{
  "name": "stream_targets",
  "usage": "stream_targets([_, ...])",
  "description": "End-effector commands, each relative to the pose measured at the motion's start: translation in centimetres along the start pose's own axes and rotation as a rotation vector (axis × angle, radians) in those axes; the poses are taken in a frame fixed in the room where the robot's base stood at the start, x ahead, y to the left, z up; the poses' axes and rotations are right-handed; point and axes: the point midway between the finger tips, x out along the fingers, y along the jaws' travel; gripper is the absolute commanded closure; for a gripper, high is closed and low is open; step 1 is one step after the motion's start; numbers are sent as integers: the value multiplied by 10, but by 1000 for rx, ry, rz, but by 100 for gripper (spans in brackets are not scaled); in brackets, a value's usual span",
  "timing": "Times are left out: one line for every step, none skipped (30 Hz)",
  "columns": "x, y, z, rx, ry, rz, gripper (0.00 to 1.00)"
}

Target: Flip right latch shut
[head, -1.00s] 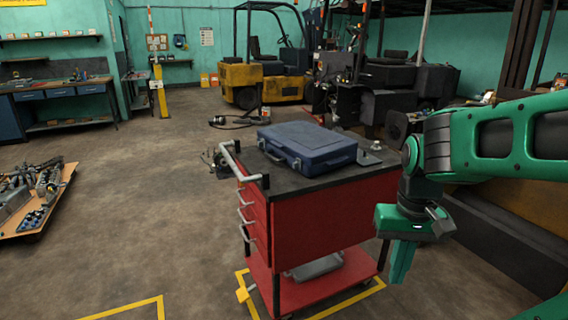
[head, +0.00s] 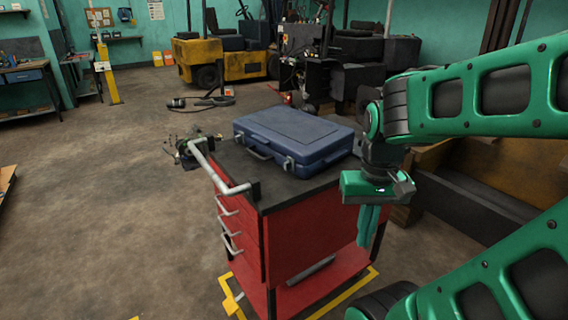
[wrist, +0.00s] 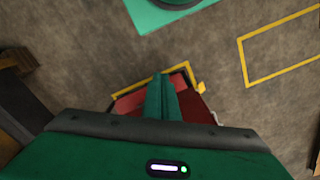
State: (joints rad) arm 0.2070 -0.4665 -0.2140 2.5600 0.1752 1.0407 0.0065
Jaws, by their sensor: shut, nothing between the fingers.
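A blue case (head: 295,138) lies closed-lidded on the dark top of a red tool cart, with its handle side facing the front left. The right latch (head: 289,164) is a small light piece on the case's front side, near the front corner. Its exact position is too small to tell. My gripper (head: 369,226) is to the right of the cart, pointing down, apart from the case. Its fingers are together and empty. In the wrist view the gripper (wrist: 161,98) also shows with its fingers together.
The red cart (head: 312,232) has a grey push handle (head: 217,170) on its left. A yellow forklift (head: 220,60) and dark machinery stand behind. A cable with a tool (head: 205,102) lies on the floor. Floor at the left is clear.

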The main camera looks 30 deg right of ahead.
Motion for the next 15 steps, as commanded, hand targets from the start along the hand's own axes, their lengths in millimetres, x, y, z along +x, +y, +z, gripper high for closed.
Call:
stream_targets([0, 0, 0, 0, 0, 0, 100])
stream_targets([0, 0, 0, 0, 0, 0, 100])
stream_targets([0, 0, 0, 0, 0, 0, 100])
stream_targets([0, 0, 0, 0, 0, 0, 100])
stream_targets([0, 0, 0, 0, 0, 0, 100])
stream_targets([0, 0, 0, 0, 0, 0, 100])
stream_targets([0, 0, -1, 2, 2, 0, 100])
stream_targets([-4, 4, 5, 6, 13, -3, 100])
stream_targets([-6, 5, 4, 19, 28, -3, 100])
stream_targets([-7, 4, -2, 34, 43, 0, 100])
stream_targets([-8, 3, -10, 54, 61, 4, 100])
stream_targets([-10, -1, -23, 88, 93, 10, 100])
stream_targets([-11, -4, -36, 120, 121, 13, 100])
stream_targets([-13, -9, -49, 157, 155, 13, 100])
stream_targets([-16, -16, -68, 209, 205, 10, 100])
